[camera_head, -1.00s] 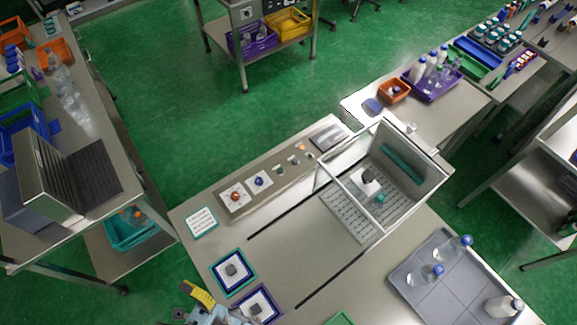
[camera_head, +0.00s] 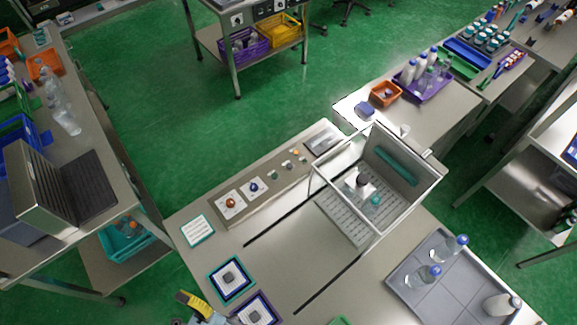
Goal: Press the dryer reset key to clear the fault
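A grey control strip (camera_head: 214,212) runs along the back left edge of the worktable. It carries a red-orange round button (camera_head: 231,203) on a white plate, a blue round button (camera_head: 254,187) on a white plate, several small keys (camera_head: 286,165) and a dark display panel (camera_head: 323,142). The labels are too small to read, so I cannot tell which is the dryer reset key. My arm's end, with a yellow part, shows at the bottom edge, left of the table's middle. It is apart from the strip. Its fingers are not clearly visible.
A clear-walled enclosure (camera_head: 405,205) stands right of the strip. A white card with a teal border (camera_head: 197,229) and two framed pads (camera_head: 231,279) (camera_head: 257,311) lie on the left. A grey tray (camera_head: 411,292) with bottles is at front right. The table middle is clear, with two dark slots.

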